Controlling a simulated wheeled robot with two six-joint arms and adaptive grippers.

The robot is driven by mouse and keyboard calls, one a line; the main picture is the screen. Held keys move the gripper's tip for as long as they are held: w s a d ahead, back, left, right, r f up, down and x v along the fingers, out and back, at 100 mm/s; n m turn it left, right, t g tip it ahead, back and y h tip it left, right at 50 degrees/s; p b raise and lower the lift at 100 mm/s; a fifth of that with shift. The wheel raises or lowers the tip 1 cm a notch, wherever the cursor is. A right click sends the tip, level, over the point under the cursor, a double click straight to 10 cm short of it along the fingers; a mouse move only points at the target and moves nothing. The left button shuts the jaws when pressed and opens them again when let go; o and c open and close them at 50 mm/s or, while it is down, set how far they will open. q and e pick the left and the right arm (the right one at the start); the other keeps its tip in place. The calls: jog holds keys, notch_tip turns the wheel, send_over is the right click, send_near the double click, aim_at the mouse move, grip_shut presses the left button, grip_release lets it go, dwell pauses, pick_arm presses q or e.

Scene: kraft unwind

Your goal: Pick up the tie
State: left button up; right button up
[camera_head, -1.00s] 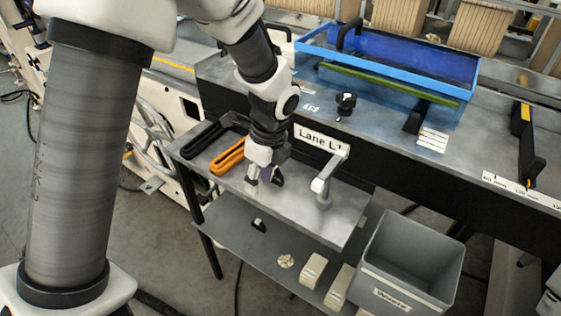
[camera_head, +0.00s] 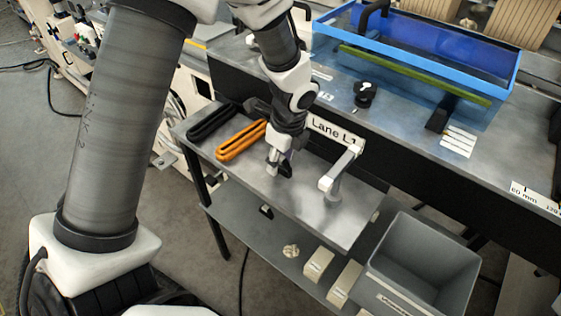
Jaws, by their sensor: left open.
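An orange elongated loop (camera_head: 241,140) and a black elongated loop (camera_head: 213,121) lie side by side at the left end of the grey side shelf (camera_head: 345,232). I cannot tell for sure which thing is the tie. My left gripper (camera_head: 279,171) points down over the middle of this shelf, to the right of the orange loop and apart from it. It is open. My right gripper is out of view.
A grey clamp-like post (camera_head: 340,175) stands right of my left gripper, near the Lane L1 sign (camera_head: 336,130). A grey bin (camera_head: 420,262) stands at lower right. A lower shelf holds small boxes (camera_head: 318,263). A blue-framed tray (camera_head: 420,45) lies on the bench behind.

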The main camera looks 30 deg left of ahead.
pick_arm(q)
jog(key=shift+s, duration=0.15)
jog(key=c, duration=0.7)
